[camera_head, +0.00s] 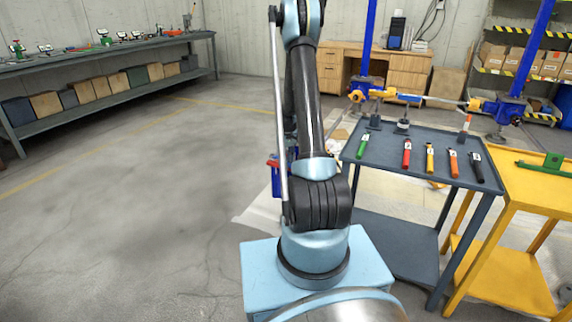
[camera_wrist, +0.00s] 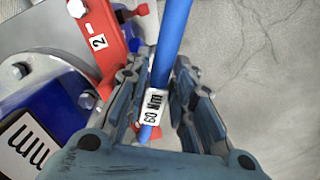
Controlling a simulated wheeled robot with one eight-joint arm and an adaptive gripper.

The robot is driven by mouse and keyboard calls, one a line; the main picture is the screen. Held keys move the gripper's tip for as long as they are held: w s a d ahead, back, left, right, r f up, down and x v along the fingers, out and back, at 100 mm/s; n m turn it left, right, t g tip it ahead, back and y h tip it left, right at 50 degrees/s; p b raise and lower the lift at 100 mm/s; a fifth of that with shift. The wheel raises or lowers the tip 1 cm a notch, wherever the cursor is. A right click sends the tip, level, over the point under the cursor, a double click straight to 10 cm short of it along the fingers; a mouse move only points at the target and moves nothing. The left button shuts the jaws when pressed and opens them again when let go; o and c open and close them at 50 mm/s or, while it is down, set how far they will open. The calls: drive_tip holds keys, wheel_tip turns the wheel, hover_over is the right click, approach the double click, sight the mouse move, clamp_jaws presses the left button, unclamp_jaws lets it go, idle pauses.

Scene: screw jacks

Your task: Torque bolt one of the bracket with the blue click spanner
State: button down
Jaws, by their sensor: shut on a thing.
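The blue click spanner (camera_wrist: 174,45) shows in the wrist view as a blue shaft with a white "60 Nm" label. My gripper (camera_wrist: 162,78) is shut on it, with one finger on each side of the shaft. The red bracket (camera_wrist: 101,42), with a white "2" label, is at the upper left, beside the spanner. I cannot tell which is bolt one, and the spanner's working end is out of view. In the head view my arm hides my gripper.
A blue body (camera_wrist: 60,105) lies under the bracket. In the head view, a grey cart (camera_head: 390,165) holds green, red, yellow, orange and black tools. A yellow table (camera_head: 530,190) stands right of it. Floor at the left (camera_head: 130,210) is clear.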

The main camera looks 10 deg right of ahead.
drive_tip(key=shift+s, duration=0.1)
drive_tip(key=shift+f, duration=0.85)
idle(0.6)
drive_tip(key=shift+a, duration=0.1)
drive_tip(key=a+m, duration=1)
drive_tip(key=a, duration=0.1)
drive_tip(key=shift+a+y, duration=0.25)
drive_tip(key=shift+y, duration=0.15)
idle(2.5)
